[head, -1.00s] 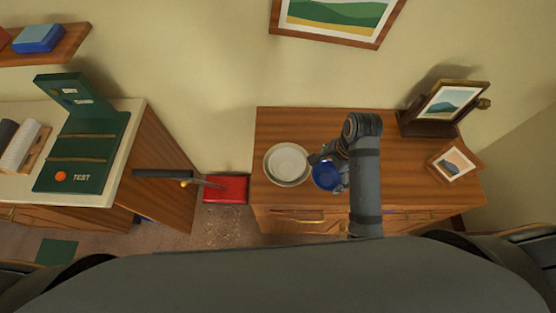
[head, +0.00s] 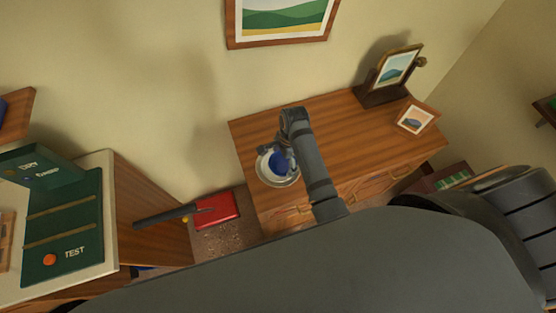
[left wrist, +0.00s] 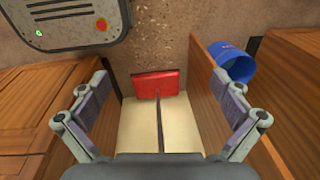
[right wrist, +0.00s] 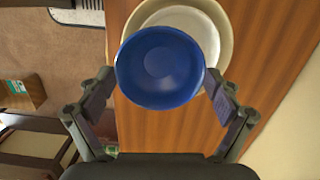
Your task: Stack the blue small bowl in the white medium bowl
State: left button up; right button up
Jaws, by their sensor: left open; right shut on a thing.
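The blue small bowl (right wrist: 160,66) is held in my right gripper (right wrist: 160,95), with its inside facing the right wrist camera. It also shows in the head view (head: 279,161), partly hidden by my right arm. The white medium bowl (right wrist: 216,28) sits on the wooden dresser beneath and partly behind the blue bowl; a larger pale rim shows around it. In the head view the white bowl (head: 265,168) shows below the blue one. Whether the two bowls touch is unclear. My left gripper (left wrist: 160,112) is open and empty over the floor.
The wooden dresser (head: 350,125) carries two picture frames (head: 396,70) at its far right. A red object (head: 216,211) lies on the floor left of it. A counter with a green board (head: 65,225) stands further left. A blue bin (left wrist: 233,62) shows in the left wrist view.

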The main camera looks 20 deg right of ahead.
aim_at(280, 160)
jog(key=shift+w+f, duration=1.05)
jog(key=shift+f, duration=0.2)
jog(key=shift+w+f, duration=0.1)
jog(key=shift+f, duration=0.2)
jog(key=shift+w+a+f, duration=0.15)
notch_tip(280, 160, down, 2)
jog(key=shift+a+f+p, duration=0.1)
jog(key=shift+p, duration=0.55)
jog(key=shift+w+f, duration=0.1)
jog(key=shift+f, duration=0.7)
pick_arm(q)
jog(key=shift+w+d+r, duration=0.15)
jog(key=shift+d+r, duration=0.2)
jog(key=shift+r, duration=0.35)
pick_arm(e)
jog(key=o, duration=1)
pick_arm(q)
notch_tip(280, 160, down, 2)
jog(key=b, duration=0.2)
jog(key=shift+f+b, duration=0.2)
jog(key=shift+b, duration=0.1)
pick_arm(e)
jog(key=r, duration=0.4)
jog(key=d+r, duration=0.1)
jog(key=r, duration=0.7)
jog(key=shift+d+r, duration=0.25)
jog(key=shift+d, duration=0.05)
